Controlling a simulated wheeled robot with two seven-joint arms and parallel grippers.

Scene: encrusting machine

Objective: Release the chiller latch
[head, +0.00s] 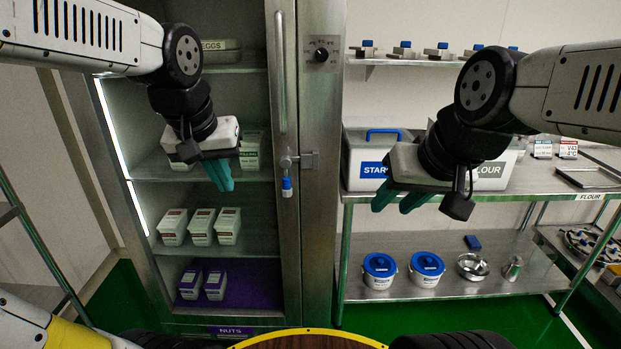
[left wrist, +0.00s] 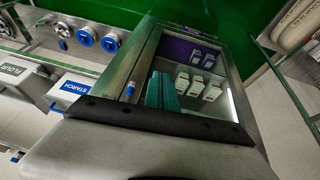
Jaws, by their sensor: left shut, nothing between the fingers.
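The chiller is a tall steel cabinet with a glass door (head: 284,100) at left in the head view. Its latch (head: 299,160) sits at the door's right edge at mid height, with a blue-tipped handle (head: 287,186) hanging down. In the left wrist view the blue handle (left wrist: 131,90) also shows. My left gripper (head: 219,176) is in front of the glass, left of the latch and apart from it; its teal fingers are shut and empty. My right gripper (head: 399,200) is before the starch bin, right of the latch; its teal fingers show a small gap.
Shelves behind the glass hold several white tubs (head: 201,226) and purple-labelled packs (head: 203,284). Right of the chiller, a steel shelf (head: 450,285) carries blue-lidded buckets (head: 379,270), and a starch bin (head: 362,158) stands above. A round wooden top (head: 308,342) is at the bottom edge.

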